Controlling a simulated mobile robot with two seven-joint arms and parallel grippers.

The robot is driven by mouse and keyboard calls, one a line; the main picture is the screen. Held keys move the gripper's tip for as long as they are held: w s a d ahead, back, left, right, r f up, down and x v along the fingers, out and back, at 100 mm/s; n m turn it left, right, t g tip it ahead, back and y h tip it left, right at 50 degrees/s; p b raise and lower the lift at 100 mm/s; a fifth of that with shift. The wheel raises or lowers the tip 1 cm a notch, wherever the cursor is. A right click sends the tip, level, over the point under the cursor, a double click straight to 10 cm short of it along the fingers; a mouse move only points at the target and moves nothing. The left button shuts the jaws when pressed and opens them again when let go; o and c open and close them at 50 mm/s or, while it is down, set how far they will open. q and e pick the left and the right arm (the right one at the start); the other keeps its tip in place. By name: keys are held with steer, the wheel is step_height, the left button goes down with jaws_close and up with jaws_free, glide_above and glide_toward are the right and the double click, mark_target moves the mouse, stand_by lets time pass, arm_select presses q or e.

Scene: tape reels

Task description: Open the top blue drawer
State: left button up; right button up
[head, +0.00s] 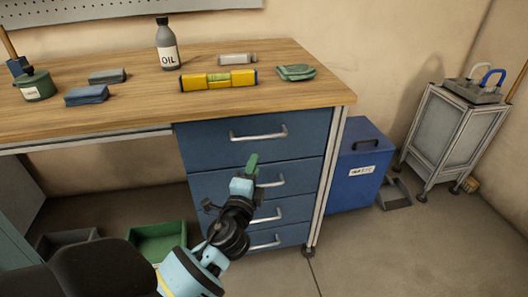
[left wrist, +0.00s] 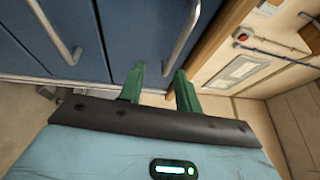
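The top blue drawer (head: 212,139) sits under the wooden bench top and looks shut, flush with the drawers below it. Its silver bar handle (head: 258,137) runs across its front; the handle also shows in the left wrist view (left wrist: 189,35). My left gripper (head: 252,163) has green fingers and appears just below this handle in the head view. In the left wrist view the fingers (left wrist: 161,88) are apart with nothing held, and the handle's near end appears between their tips. Whether they surround the bar in depth, I cannot tell. My right gripper is not in view.
More blue drawers with silver handles (head: 265,218) lie below. The wooden bench top (head: 150,95) holds an oil bottle (head: 167,45), a yellow level (head: 218,80) and cloths. A blue box (head: 352,180) stands right of the drawers, a green bin (head: 158,240) left. Floor in front is clear.

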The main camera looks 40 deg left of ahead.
mark_target(260, 139)
arm_select(q)
steer(key=shift+y, duration=0.4)
steer(key=shift+r+b+x, duration=0.1)
steer(key=shift+r+x, duration=0.3)
steer(key=shift+x, duration=1.2)
steer(key=shift+r+b+x, duration=0.15)
steer(key=shift+r+x, duration=0.2)
steer(key=shift+x, duration=1.25)
steer(key=shift+r+b+x, duration=0.1)
steer(key=shift+r+x, duration=0.3)
steer(key=shift+x, duration=1.2)
steer(key=shift+s+d, duration=0.1)
jaws_close()
